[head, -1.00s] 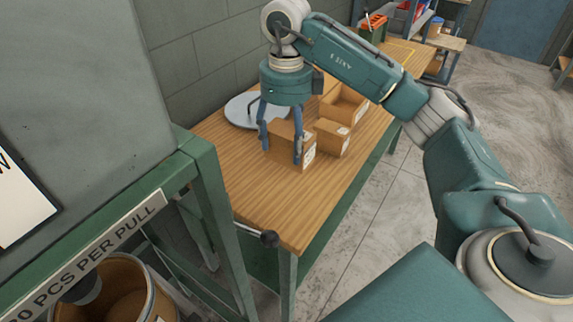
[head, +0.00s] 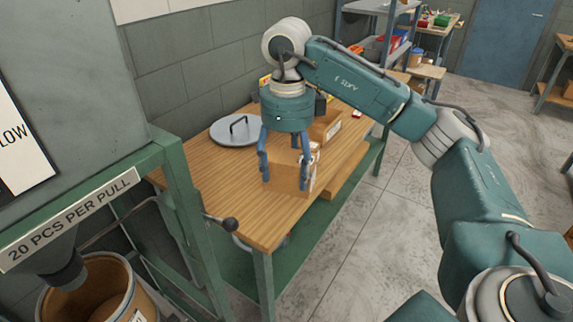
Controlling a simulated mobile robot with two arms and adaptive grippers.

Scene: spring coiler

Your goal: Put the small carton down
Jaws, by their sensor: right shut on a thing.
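My right gripper (head: 285,172) points straight down over the front half of the wooden bench. Its blue fingers are shut on a small brown carton (head: 290,182), which has a white label on its right side. The fingers cover part of the carton. I cannot tell whether its underside touches the bench top or hangs just above it. My left gripper is out of view.
The wooden bench (head: 225,205) has free top to the left of the carton. A round grey lid (head: 235,131) lies behind, and another brown carton (head: 333,128) stands behind right. A black-knobbed lever (head: 229,224) juts out at the front left. A drum (head: 98,292) stands lower left.

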